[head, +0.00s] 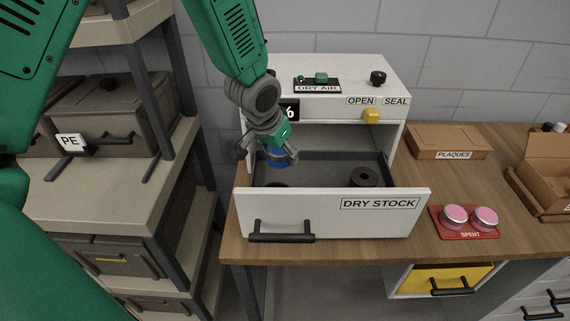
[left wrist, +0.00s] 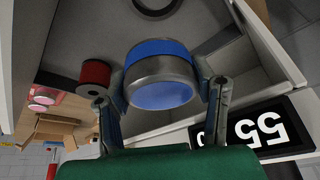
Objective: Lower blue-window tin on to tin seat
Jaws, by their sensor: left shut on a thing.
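The blue-window tin (left wrist: 160,75) is a grey metal can with a blue band and a blue round face. My left gripper (head: 279,155) is shut on it, with a finger on each side in the left wrist view (left wrist: 165,100). In the head view the tin (head: 278,164) shows as a bit of blue under the fingers, over the open DRY STOCK drawer (head: 335,217). A dark round shape (head: 276,185) lies below it, partly hidden by the drawer front; I cannot tell for sure that it is the tin seat. My right gripper is not in view.
A dark red spool (head: 363,177) stands in the drawer, right of the tin. The white dry-air cabinet (head: 340,72) rises behind. A red SPENT tray (head: 466,233) with two pink-topped tins and a PLAQUES box (head: 447,142) are on the bench to the right. Shelves stand at left.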

